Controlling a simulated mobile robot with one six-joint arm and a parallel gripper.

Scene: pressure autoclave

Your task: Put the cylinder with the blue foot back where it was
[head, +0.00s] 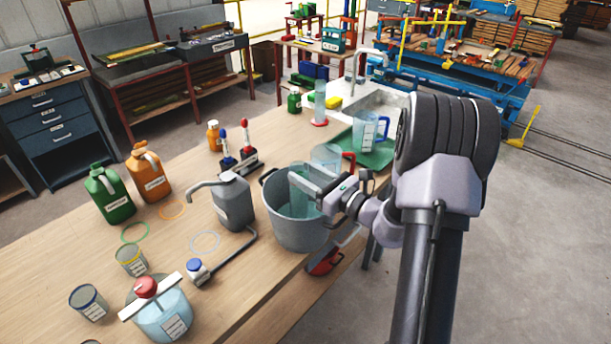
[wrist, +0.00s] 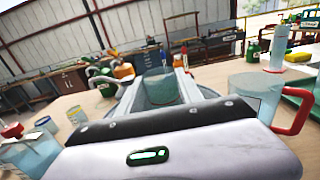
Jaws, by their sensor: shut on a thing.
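My gripper (head: 314,184) is shut on a clear, teal-tinted measuring cylinder (head: 298,190). It holds the cylinder over or partly within the mouth of a grey metal bucket (head: 290,228). The cylinder also shows between the fingers in the wrist view (wrist: 160,88). Its foot is hidden, so I cannot see the foot's colour or whether it touches the bucket. Another clear cylinder with a red foot (head: 319,108) stands upright near the sink, at the far end of the bench; it also shows in the wrist view (wrist: 278,48).
A grey oil can (head: 233,203) stands close left of the bucket. Coloured rings (head: 205,243) lie on bare bench (head: 175,232) at left.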

